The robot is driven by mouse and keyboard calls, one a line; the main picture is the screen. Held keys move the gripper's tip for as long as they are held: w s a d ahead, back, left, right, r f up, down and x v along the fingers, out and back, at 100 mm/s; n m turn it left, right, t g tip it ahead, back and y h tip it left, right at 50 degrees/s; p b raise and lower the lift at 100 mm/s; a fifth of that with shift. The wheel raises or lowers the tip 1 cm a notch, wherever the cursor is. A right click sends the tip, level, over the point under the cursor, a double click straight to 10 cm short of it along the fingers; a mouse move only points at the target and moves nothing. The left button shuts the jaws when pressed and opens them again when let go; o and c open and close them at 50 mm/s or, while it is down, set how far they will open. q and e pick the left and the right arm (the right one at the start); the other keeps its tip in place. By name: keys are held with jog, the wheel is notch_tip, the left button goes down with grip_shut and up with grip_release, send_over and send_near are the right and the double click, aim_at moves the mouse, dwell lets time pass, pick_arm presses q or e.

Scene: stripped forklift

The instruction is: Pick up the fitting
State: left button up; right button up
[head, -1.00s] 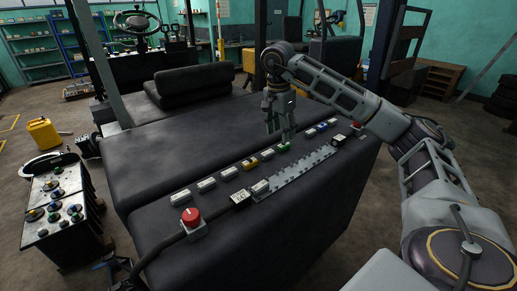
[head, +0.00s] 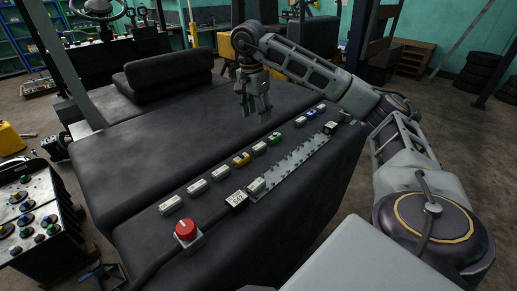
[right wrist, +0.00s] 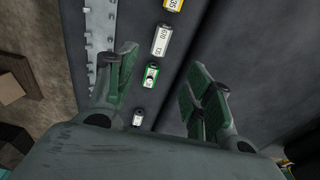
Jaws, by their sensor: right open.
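Several small fittings lie in a row on the dark flat top of the forklift body (head: 130,150). They include a green fitting (head: 275,138), a yellow fitting (head: 241,159), a blue fitting (head: 311,114) and white ones such as the white fitting (head: 259,148). I cannot tell which one the task means. My right gripper (head: 254,110) is open and empty above the top, behind the row. In the right wrist view, the green fitting (right wrist: 151,77) shows between the spread fingers, below and apart from them. My left gripper is not in view.
A toothed metal rail (head: 295,163) runs along the row's near side. A cart with knobs (head: 30,215) stands at left. The top behind the row is clear.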

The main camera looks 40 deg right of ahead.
jog(key=b, duration=0.4)
send_over(259, 146)
jog(key=shift+w+f, duration=0.15)
jog(key=shift+f, duration=4.2)
jog(key=shift+f, duration=0.1)
jog(key=shift+a+f+p, duration=0.1)
jog(key=shift+f+p, duration=0.4)
jog(key=shift+f, duration=2)
grip_shut()
jog(key=shift+r, duration=0.15)
